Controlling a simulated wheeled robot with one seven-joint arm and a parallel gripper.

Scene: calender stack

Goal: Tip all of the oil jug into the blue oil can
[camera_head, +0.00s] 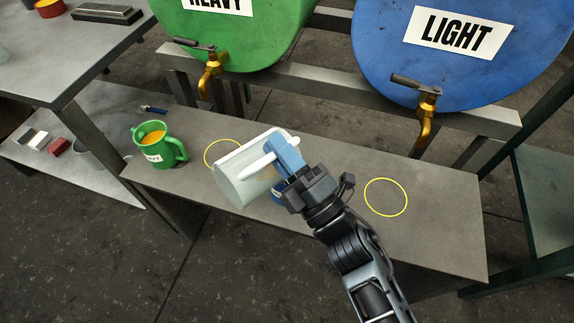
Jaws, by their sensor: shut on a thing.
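The oil jug (240,178), pale and translucent with a white handle, is in my gripper (284,158). The gripper is shut on it at the handle side. The jug is strongly tilted in the air over the bench, its wide, flat end toward the lower left. Whether oil is inside or flowing cannot be told.
A green can (172,152) of amber liquid stands left on the grey bench (330,169). Yellow rings (385,197) mark the bench below the brass taps (424,118) of a green drum (225,45) and a blue drum (470,78). The bench's right end is clear.

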